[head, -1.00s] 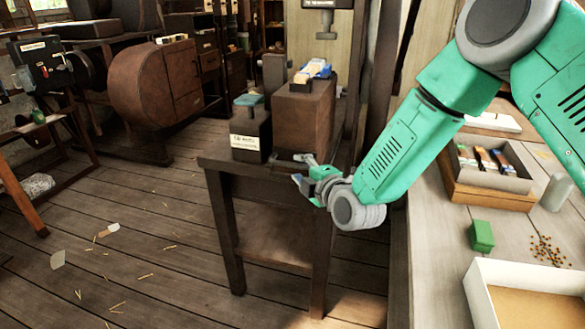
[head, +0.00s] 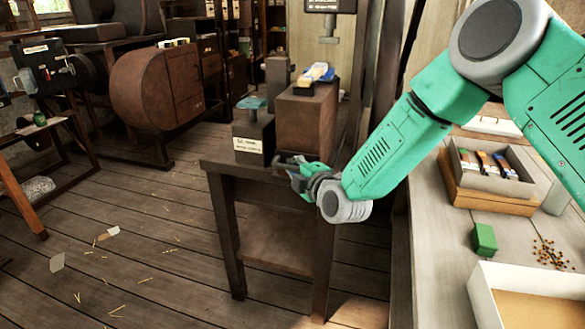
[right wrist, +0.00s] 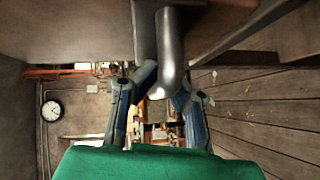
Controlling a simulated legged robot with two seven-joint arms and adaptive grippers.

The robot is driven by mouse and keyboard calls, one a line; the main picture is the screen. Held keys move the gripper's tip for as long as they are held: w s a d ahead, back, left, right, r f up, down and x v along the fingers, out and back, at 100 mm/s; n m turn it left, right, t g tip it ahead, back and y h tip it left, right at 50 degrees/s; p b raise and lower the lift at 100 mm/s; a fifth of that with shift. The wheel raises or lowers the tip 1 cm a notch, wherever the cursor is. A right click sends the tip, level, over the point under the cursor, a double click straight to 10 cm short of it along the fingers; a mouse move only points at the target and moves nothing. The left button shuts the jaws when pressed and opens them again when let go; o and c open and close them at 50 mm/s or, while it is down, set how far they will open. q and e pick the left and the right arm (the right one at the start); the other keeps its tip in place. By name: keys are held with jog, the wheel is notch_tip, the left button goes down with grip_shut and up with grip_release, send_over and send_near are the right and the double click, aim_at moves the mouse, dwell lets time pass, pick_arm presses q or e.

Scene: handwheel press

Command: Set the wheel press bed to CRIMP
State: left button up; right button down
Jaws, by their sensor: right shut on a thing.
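The press stands on a dark wooden stand (head: 226,168). Its brown block (head: 305,118) carries a small blue and yellow item (head: 316,73) on top, below the grey ram (head: 329,30). My right gripper (head: 292,168) is at the front of the block, low, just above the stand top. In the right wrist view its two fingers (right wrist: 163,88) close around the end of a bent grey metal handle (right wrist: 168,50). The handle is hidden by the gripper in the head view. No wheel rim or CRIMP marking is readable. My left gripper is not in view.
A dark box with a white label (head: 248,145), too small to read, stands left of the block. On the right, a bench (head: 425,240) holds a tray (head: 520,165), a green box (head: 484,239) and a white bin (head: 500,310). The floor at left is mostly free.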

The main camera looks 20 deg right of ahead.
jog(key=shift+a, duration=0.15)
jog(key=shift+w+d, duration=0.2)
jog(key=shift+w, duration=0.15)
jog(key=c, duration=1.6)
grip_release()
jog(key=shift+w+f, duration=0.1)
jog(key=shift+f, duration=0.05)
jog(key=shift+o, duration=0.2)
jog(key=v, duration=1.2)
jog(key=shift+d, duration=0.15)
